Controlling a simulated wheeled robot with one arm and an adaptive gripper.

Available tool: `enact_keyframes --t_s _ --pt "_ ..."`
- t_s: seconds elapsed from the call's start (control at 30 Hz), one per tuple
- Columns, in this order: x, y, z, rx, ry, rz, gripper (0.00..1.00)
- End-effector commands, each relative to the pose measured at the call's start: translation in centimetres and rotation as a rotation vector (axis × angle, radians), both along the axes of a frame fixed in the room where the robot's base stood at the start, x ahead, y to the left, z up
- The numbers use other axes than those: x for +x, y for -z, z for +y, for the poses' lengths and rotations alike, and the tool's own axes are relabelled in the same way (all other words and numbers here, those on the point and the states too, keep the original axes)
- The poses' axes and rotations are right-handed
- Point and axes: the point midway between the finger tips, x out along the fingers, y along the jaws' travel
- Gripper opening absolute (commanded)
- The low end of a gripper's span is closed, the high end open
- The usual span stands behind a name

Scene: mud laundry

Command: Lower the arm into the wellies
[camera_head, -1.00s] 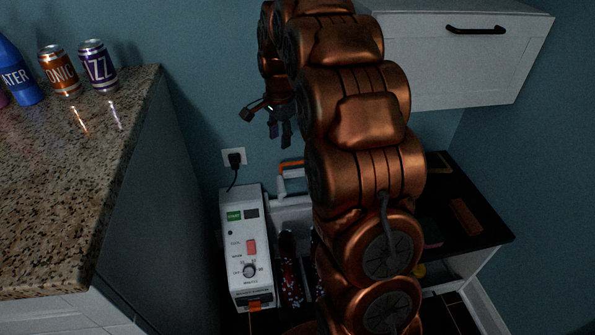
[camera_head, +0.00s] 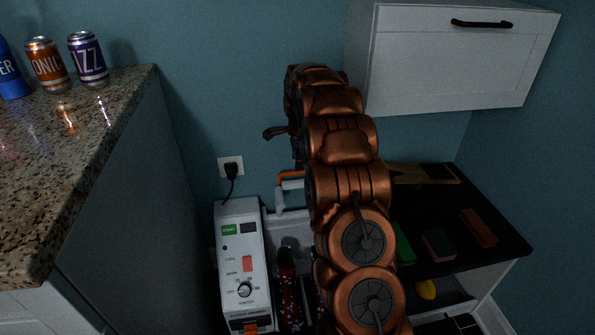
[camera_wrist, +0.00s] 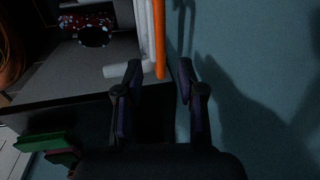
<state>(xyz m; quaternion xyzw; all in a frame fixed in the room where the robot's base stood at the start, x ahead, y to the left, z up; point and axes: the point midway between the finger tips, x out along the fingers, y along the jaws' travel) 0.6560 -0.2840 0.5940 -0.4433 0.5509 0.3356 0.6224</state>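The wellies (camera_head: 288,292) are dark red with pale spots. They stand low between the white machine and my arm, and my arm hides part of them. In the wrist view they show at the top left, with a round dark opening (camera_wrist: 95,37) facing the camera. My gripper (camera_wrist: 157,66) is open and empty, its two fingers apart. It is off to the side of the wellies, near the blue wall, with an orange and white handle just beyond the fingertips. In the head view the gripper is mostly hidden behind my arm.
A white machine (camera_head: 242,270) with a dial stands left of the wellies. A granite counter (camera_head: 80,130) with cans is at the left. A white wall cabinet (camera_head: 440,60) hangs upper right. A black bench top (camera_head: 450,205) holding sponges and a brush is at the right.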

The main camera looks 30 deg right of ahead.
Motion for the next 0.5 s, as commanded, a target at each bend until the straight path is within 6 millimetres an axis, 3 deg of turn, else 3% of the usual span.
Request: enact_keyframes --t_s 0.2,0.5 --pt "0.5 3.5 -0.2 0.001 0.0 0.003 0.39" --pt "0.8 4.8 -0.4 -0.001 -0.001 -0.002 0.39"
